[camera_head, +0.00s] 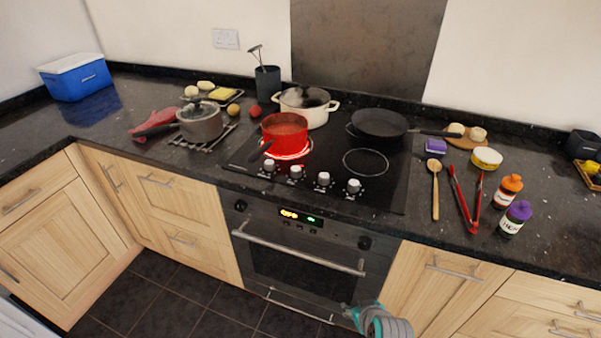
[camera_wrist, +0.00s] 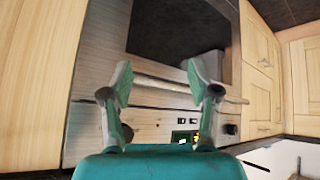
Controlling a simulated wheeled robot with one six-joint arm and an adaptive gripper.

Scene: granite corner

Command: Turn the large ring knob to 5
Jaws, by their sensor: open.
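Several silver knobs stand in a row along the front of the black hob (camera_head: 388,178): a leftmost knob (camera_head: 269,166), a second knob (camera_head: 296,172), a third knob (camera_head: 323,179) and a rightmost knob (camera_head: 353,187). Their markings are too small to read, so I cannot tell which is the large ring knob or its setting. My gripper (camera_head: 354,313) is low in front of the oven, below and apart from the knobs. In the wrist view its two fingers (camera_wrist: 160,85) are spread with nothing between them, facing the oven door.
A red pot (camera_head: 285,128) sits on a glowing ring. A cream pot (camera_head: 306,105) and a black frying pan (camera_head: 379,123) stand behind. The oven handle (camera_head: 297,249) sticks out near my gripper. A wooden spoon (camera_head: 435,190) and red tongs (camera_head: 464,200) lie right of the hob.

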